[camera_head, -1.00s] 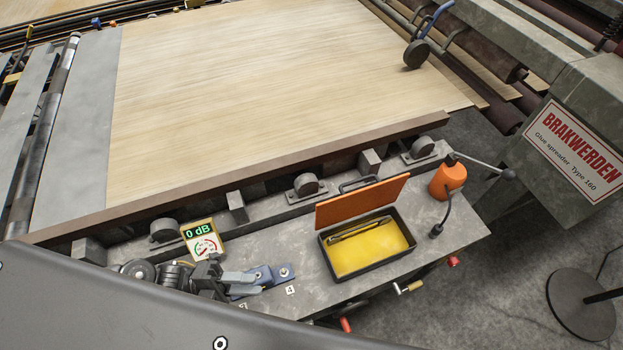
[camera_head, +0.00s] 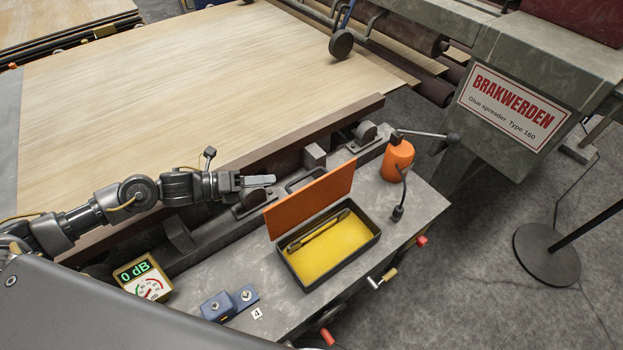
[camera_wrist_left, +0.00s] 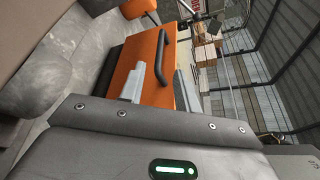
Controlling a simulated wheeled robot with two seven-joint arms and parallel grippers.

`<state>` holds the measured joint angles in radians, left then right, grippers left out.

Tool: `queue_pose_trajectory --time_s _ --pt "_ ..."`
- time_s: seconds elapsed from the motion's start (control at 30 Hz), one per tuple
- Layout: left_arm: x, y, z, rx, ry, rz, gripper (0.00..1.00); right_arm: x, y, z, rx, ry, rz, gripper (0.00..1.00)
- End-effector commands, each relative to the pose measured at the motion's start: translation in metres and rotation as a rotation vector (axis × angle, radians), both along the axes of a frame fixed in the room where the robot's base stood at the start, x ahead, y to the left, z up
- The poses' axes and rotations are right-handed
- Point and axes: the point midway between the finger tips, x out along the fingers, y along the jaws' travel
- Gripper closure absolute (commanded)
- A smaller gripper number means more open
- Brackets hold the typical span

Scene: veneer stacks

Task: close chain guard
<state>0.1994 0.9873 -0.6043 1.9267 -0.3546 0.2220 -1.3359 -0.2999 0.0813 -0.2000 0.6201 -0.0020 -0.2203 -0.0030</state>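The chain guard's orange lid (camera_head: 310,202) stands raised along the back edge of a shallow black box (camera_head: 343,265) with a yellow inside. A dark bar handle on the lid's outer face (camera_wrist_left: 160,58) shows in the left wrist view, and part of it shows behind the lid in the head view. My left gripper (camera_head: 265,181) is behind and left of the lid, apart from it in the head view. In the left wrist view its two pale fingers (camera_wrist_left: 160,88) are spread, with the orange lid (camera_wrist_left: 134,52) ahead and nothing held. My right gripper is not in view.
An orange oil can (camera_head: 398,160) with a dark spout stands right of the box. A gauge reading 0 dB (camera_head: 143,278) and a blue block (camera_head: 228,303) sit at the left. The veneer sheet (camera_head: 190,90) lies behind the rail. Bare bench (camera_head: 425,205) shows at right.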

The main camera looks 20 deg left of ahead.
Motion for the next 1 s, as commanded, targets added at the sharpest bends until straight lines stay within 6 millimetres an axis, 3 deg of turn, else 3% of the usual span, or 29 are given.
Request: queue_pose_trajectory --time_s 0.5,0.7,1.0 --pt "0.042 -0.072 -0.015 -0.003 0.002 -0.005 0.67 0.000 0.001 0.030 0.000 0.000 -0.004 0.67" --pt "0.051 -0.087 -0.021 -0.003 0.001 -0.004 0.67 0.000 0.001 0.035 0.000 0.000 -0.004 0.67" --pt "0.053 -0.090 -0.023 -0.001 0.001 -0.005 0.67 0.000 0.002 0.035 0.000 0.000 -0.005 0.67"
